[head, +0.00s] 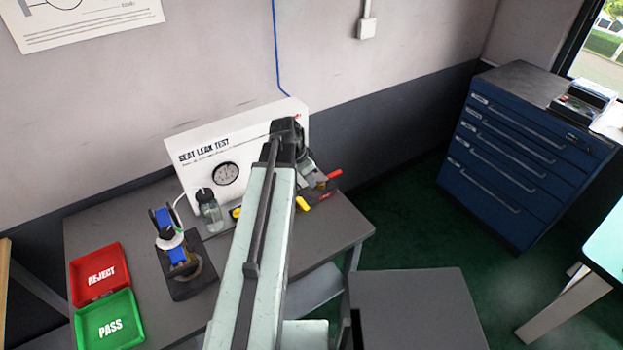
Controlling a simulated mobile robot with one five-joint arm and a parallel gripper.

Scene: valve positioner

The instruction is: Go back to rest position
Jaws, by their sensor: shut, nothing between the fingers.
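My arm (262,240) reaches up from the bottom edge across the grey workbench, with its dark far joint (287,130) in front of the white seat leak test panel (250,135). I cannot make out my gripper; the arm hides what lies behind and below that joint. A valve unit (172,235) with blue parts stands upright on a dark base on the bench, left of my arm and apart from it.
A red REJECT tray (98,290) and a green PASS tray (128,328) lie at left. A small bottle (210,212) stands before the panel. A red-handled tool (334,174) is right of my arm. A grey surface (415,310) and blue drawer cabinet (525,150) stand farther right, with open floor between.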

